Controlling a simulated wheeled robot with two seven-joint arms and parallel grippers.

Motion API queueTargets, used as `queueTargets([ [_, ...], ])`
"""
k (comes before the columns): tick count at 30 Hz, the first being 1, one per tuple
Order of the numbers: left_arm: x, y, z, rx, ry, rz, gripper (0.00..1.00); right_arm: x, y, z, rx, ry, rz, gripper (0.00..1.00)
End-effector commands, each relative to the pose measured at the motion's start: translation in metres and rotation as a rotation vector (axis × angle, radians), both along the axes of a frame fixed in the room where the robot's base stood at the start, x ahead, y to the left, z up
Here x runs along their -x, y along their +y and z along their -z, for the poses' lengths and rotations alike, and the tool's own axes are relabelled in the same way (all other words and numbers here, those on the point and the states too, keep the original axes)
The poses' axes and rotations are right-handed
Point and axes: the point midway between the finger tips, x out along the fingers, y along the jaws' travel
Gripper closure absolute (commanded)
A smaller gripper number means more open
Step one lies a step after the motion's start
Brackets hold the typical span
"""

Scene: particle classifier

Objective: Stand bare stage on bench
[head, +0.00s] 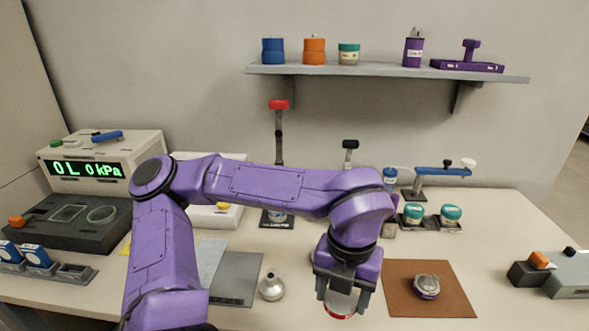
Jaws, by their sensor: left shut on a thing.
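My left gripper (343,291) points down over the front of the bench (400,239). It is shut on a round, pale, glassy-looking piece with a red lower rim (340,305). The gripper hides the top of this piece. I cannot tell for sure whether it is the bare stage, or whether it touches the bench. A round silver and dark piece (426,287) sits on the brown mat (448,303), right of the gripper. A silver, bulb-shaped piece with a narrow neck (271,288) stands on the bench to the left. My right gripper is out of view.
A grey flat plate (236,279) lies left of the silver bulb. Teal-lidded jars (413,213) stand in a holder behind the mat. A meter (100,162) and dark tray (60,232) are at left, a grey block (568,277) at right. Bench between mat and block is clear.

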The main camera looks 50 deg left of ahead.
Motion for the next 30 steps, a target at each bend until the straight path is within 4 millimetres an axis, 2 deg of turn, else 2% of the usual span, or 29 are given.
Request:
queueTargets([
  [3, 0.004, 0.001, -0.001, 0.001, -0.001, -0.108, 0.72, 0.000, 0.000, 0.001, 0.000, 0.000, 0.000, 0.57],
  [8, 0.000, 0.003, 0.000, 0.000, 0.002, -0.128, 0.72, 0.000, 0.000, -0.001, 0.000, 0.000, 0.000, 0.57],
  [11, -0.019, 0.007, 0.009, -0.001, 0.005, -0.127, 0.72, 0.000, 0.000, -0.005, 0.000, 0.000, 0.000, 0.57],
  [18, -0.088, 0.024, 0.041, -0.003, 0.006, -0.126, 0.72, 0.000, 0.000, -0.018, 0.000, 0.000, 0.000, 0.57],
  [21, -0.106, 0.028, 0.067, -0.002, 0.007, -0.123, 0.72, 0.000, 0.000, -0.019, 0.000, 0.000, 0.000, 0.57],
  [24, -0.119, 0.031, 0.083, -0.001, 0.004, -0.123, 0.72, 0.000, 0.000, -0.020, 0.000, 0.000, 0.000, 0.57],
  [30, -0.133, 0.035, 0.101, -0.001, 0.002, -0.123, 0.72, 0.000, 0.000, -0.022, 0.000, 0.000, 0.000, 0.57],
])
